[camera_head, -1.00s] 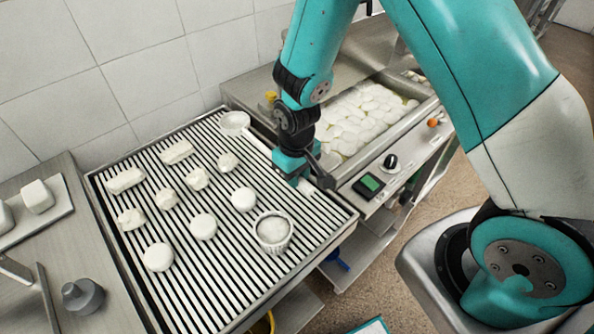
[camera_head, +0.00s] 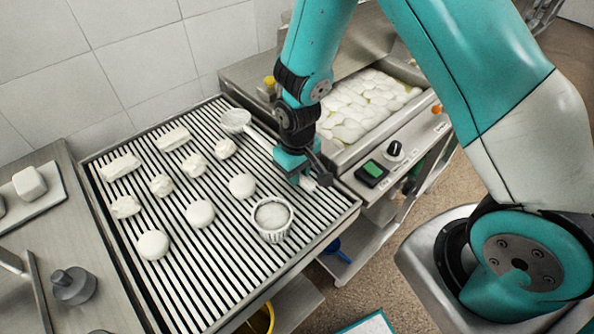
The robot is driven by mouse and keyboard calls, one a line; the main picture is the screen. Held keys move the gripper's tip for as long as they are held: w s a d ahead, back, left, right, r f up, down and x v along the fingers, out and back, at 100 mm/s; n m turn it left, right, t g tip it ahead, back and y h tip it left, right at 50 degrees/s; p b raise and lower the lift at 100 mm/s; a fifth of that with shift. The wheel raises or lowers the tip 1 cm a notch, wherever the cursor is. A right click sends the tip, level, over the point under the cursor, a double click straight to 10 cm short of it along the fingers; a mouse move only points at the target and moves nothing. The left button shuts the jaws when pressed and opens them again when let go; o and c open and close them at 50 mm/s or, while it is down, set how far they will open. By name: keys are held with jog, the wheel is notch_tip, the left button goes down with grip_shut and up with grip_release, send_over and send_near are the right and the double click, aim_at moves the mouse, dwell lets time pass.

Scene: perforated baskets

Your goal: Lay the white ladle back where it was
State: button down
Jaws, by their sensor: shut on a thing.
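The white ladle (camera_head: 236,121) is at the far right of the slatted rack (camera_head: 181,258), its round bowl toward the back. Its pale handle runs from the bowl toward my gripper (camera_head: 305,180). My gripper points down over the rack's right edge and is shut on the handle. The handle's end shows just past the fingers. The fingers hide part of the handle. I cannot tell whether the bowl touches the slats or hangs just above them.
A small white perforated basket (camera_head: 272,219) stands on the rack's near right. Several white cheese pieces (camera_head: 200,214) lie left of the ladle. A steel vat (camera_head: 347,158) full of white pieces, with a control panel (camera_head: 371,173), borders the right side. Bare slats lie around the basket.

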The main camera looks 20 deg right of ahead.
jog(key=shift+f+b, duration=0.35)
jog(key=shift+f, duration=0.2)
jog(key=c, duration=0.9)
grip_release()
notch_tip(320, 180, up, 17)
jog(key=b, duration=0.1)
jog(key=s+a+r+n+y, duration=0.1)
jog(key=s+r, duration=0.2)
jog(key=s, duration=0.3)
jog(key=s+a+r+n+y, duration=0.1)
jog(key=s+a+r, duration=0.1)
jog(key=s, duration=0.4)
jog(key=s+a+r+n+y, duration=0.1)
jog(key=s+r+y, duration=0.1)
jog(key=s+r, duration=0.3)
jog(key=shift+s+a, duration=0.3)
jog(key=shift+s, duration=0.5)
